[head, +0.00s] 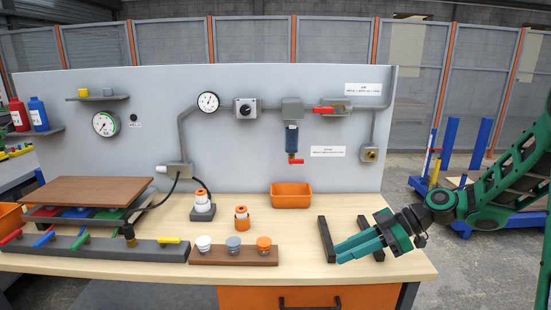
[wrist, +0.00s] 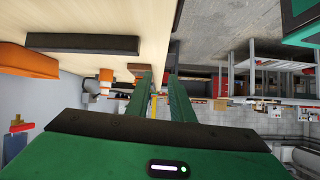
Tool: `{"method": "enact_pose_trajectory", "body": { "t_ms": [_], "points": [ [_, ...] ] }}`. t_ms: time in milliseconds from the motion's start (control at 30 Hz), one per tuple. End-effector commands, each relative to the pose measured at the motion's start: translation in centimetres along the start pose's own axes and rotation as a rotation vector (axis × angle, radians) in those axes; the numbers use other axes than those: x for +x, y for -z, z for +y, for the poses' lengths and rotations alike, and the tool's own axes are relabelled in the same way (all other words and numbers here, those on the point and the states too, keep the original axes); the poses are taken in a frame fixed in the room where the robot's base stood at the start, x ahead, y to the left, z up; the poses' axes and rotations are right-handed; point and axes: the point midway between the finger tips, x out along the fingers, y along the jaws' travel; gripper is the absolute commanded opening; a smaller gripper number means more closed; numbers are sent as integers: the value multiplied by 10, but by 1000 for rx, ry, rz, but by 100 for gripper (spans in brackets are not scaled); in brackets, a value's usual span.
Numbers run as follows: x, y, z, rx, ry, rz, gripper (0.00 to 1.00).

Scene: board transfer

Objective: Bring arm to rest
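My arm reaches in from the right in the head view, with its green gripper (head: 340,253) low over the right end of the workbench (head: 300,213). The fingers point left and lie close to two dark parallel bars, a left bar (head: 325,240) and a right bar (head: 379,253). I cannot tell if the gripper touches them. In the wrist view the two green fingers (wrist: 159,77) stand apart with a gap between them and nothing held. One dark bar (wrist: 85,43) shows there beside the fingers.
An orange bin (head: 291,196) stands behind the bars. A brown block with three round pieces (head: 234,256) lies to the left, with an orange-and-white stack (head: 242,218) behind it. A grey panel (head: 240,150) with gauges and pipes closes the back.

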Motion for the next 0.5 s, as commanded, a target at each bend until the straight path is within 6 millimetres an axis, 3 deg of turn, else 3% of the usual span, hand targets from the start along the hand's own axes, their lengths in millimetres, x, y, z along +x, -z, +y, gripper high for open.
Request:
{"method": "enact_pose_trajectory", "body": {
  "t_ms": [267, 500],
  "points": [
    [-15, -25, -18, 197, -43, -198, 21],
    [-58, -58, -53, 528, -190, -451, 21]
  ]
}}
